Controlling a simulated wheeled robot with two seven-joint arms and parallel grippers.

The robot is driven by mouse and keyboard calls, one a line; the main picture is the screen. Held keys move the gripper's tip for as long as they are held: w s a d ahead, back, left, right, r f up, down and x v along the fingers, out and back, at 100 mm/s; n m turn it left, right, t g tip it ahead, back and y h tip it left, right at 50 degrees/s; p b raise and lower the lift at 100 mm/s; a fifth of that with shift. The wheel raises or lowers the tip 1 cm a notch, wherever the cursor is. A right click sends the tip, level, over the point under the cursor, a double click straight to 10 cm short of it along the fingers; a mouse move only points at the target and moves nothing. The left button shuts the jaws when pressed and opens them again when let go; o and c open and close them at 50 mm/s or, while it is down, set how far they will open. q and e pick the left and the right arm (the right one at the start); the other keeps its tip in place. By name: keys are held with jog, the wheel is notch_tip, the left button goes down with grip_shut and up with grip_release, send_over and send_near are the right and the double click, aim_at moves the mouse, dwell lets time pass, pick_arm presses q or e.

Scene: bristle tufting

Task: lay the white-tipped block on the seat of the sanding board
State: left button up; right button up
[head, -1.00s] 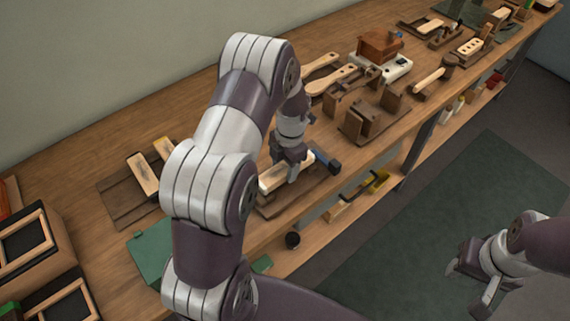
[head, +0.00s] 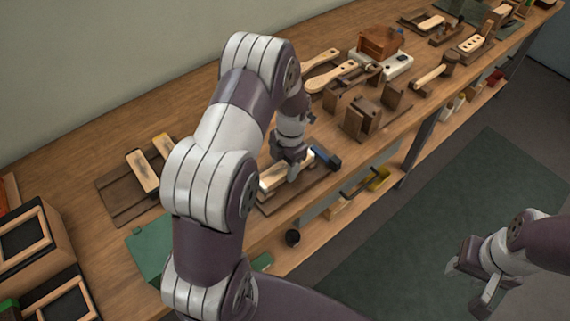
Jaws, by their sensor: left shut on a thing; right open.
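A pale wooden block (head: 272,180) is in my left gripper (head: 290,174), whose fingers are shut around its middle. The block lies lengthwise over the dark brown sanding board (head: 309,190) at the bench's front edge. I cannot tell whether its underside touches the seat, and its white tip is not clear at this size. A blue part (head: 325,158) sits at the board's far right end. My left arm hides the bench left of the block. My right gripper (head: 469,286) is open and empty, low over the floor at right.
A dark tray with pale blocks (head: 143,171) lies to the left. Brown wooden holders (head: 361,117), pale brush handles (head: 333,79) and a white device (head: 396,66) stand further right on the bench. A lower shelf (head: 352,198) holds yellow items.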

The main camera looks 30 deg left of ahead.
pick_arm(q)
jog(key=shift+f, duration=0.15)
jog(key=o, duration=1.6)
jog(key=shift+c, duration=0.2)
jog(key=shift+w+d+r+p, duration=0.1)
jog(key=shift+w+r+p, duration=0.05)
jog(key=shift+r+p, duration=1.05)
jog(key=shift+w+r+p, duration=0.15)
jog(key=shift+r+p, duration=0.7)
jog(key=shift+r, duration=0.65)
jog(key=shift+w+d+r+p, duration=0.1)
jog(key=shift+w+r+p, duration=0.05)
jog(key=shift+r+p, duration=1.05)
jog(key=shift+r, duration=0.1)
